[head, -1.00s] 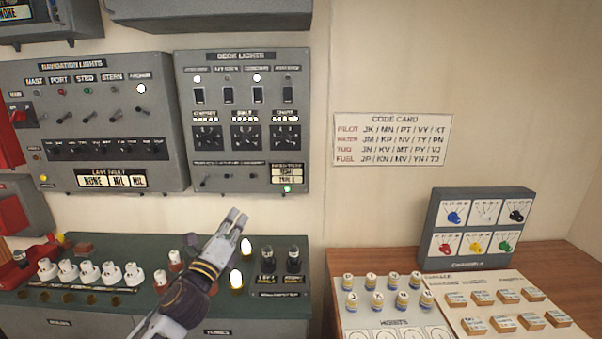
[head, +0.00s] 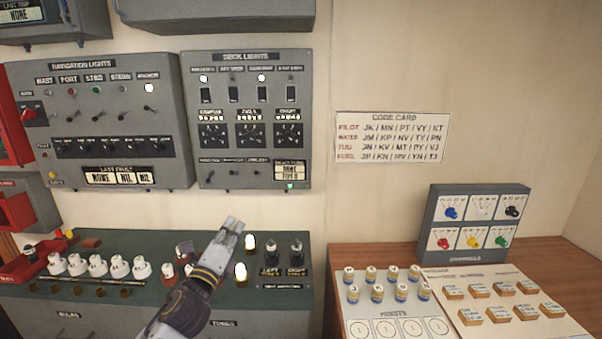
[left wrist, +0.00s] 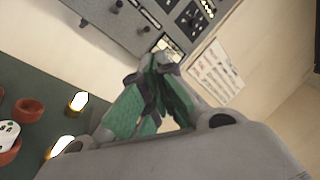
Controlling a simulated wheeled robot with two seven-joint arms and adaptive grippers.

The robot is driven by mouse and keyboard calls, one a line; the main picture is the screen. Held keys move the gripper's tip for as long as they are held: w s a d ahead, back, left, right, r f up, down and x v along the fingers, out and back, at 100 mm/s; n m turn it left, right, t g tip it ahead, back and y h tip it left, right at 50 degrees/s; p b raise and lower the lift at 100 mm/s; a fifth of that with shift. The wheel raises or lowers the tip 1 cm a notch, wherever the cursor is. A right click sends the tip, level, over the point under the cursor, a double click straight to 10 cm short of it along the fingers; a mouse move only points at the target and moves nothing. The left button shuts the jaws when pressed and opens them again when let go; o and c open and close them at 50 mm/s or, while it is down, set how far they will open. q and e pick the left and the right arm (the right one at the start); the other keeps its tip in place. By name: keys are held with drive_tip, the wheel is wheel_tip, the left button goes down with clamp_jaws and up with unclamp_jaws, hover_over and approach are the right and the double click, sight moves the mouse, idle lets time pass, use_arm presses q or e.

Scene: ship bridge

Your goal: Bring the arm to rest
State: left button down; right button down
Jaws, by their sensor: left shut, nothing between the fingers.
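My left gripper (head: 232,226) is in the head view, above the right part of the green counter (head: 130,240). Its fingers are shut with nothing between them. In the left wrist view the gripper's fingers (left wrist: 155,75) meet in front of the grey panel. The wall with the panels is beyond the fingertips. My right gripper is not in view.
Two lit bulbs (head: 241,272) stand close to the right of my left gripper, with dark lamps (head: 296,252) further right. The deck lights panel (head: 247,130) hangs above. A wooden desk (head: 380,256) with cylinders and blocks stands at right.

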use_arm(q)
drive_tip(key=s+a+f+n+g+y, duration=0.3)
drive_tip(key=s+f+n+g, duration=0.15)
drive_tip(key=f+n, duration=0.45)
drive_tip(key=s+a+f+n+g+y, duration=0.2)
drive_tip(key=s+f+n+g+y, duration=0.15)
drive_tip(key=s+f+n, duration=0.55)
drive_tip(key=s+f+n+g+h, duration=0.2)
drive_tip(key=s+f+n+g, duration=0.6)
drive_tip(key=s+f, duration=0.8)
drive_tip(key=s+f+m+g, duration=0.1)
drive_tip(key=s+f, duration=0.1)
drive_tip(key=f, duration=1.4)
drive_tip(key=s+f+g, duration=0.1)
drive_tip(key=s+f, duration=0.2)
drive_tip(key=f, duration=1.2)
drive_tip(key=s+a+f, duration=0.1)
drive_tip(key=s+f, duration=0.9)
drive_tip(key=s, duration=0.1)
drive_tip(key=s+a+f+g, duration=0.1)
drive_tip(key=s+a+f, duration=0.1)
drive_tip(key=s+f, duration=0.8)
drive_tip(key=shift+s+a+m, duration=0.25)
drive_tip(key=shift+s+m, duration=0.05)
drive_tip(key=shift+s, duration=0.35)
